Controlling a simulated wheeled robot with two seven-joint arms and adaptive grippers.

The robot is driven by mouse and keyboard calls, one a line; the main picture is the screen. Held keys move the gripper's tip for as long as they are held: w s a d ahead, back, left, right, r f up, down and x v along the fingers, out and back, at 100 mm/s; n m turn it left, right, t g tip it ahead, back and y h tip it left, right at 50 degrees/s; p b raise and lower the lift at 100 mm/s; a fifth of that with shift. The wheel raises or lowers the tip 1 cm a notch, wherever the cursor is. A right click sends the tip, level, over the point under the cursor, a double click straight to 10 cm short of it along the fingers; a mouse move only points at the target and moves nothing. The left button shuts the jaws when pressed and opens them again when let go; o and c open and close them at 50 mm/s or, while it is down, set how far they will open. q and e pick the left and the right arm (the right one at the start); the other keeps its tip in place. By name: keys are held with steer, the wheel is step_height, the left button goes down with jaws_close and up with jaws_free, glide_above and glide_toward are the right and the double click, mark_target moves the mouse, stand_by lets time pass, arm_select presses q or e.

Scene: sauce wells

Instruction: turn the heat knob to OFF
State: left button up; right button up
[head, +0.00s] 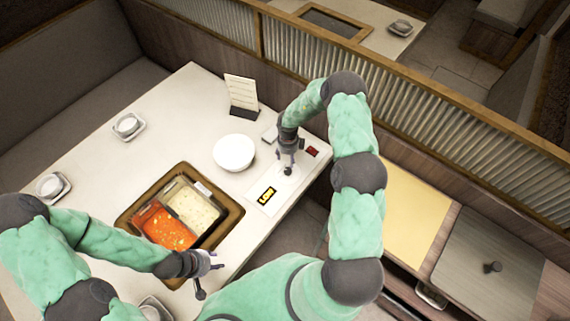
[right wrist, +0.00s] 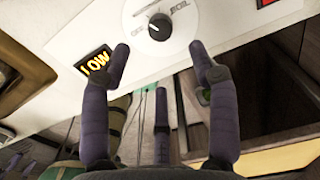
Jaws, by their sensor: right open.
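The heat knob (right wrist: 159,27) is a small black knob on a white round dial, at the top of the right wrist view. OFF is printed on the dial's left side and BOIL at its upper right. A yellow-lit display (right wrist: 95,62) beside the dial reads LOW; it also shows in the head view (head: 267,195). My right gripper (right wrist: 163,60) is open and empty, its fingertips just short of the knob on either side. In the head view my right gripper (head: 287,163) is over the dial panel. My left gripper (head: 208,272) is open and empty near the table's front edge.
A hotpot (head: 232,217) with red and pale broths is set into the table (head: 98,162), left of the panel. A white bowl (head: 234,152), a menu card (head: 242,92) and a red item (head: 312,151) are nearby. Small dishes stand at the left.

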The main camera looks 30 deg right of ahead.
mark_target(288, 170)
step_height(288, 170, down, 10)
steer(key=shift+s+r, duration=0.1)
steer(key=shift+r, duration=0.05)
stand_by(0.3)
steer(key=c, duration=1.2)
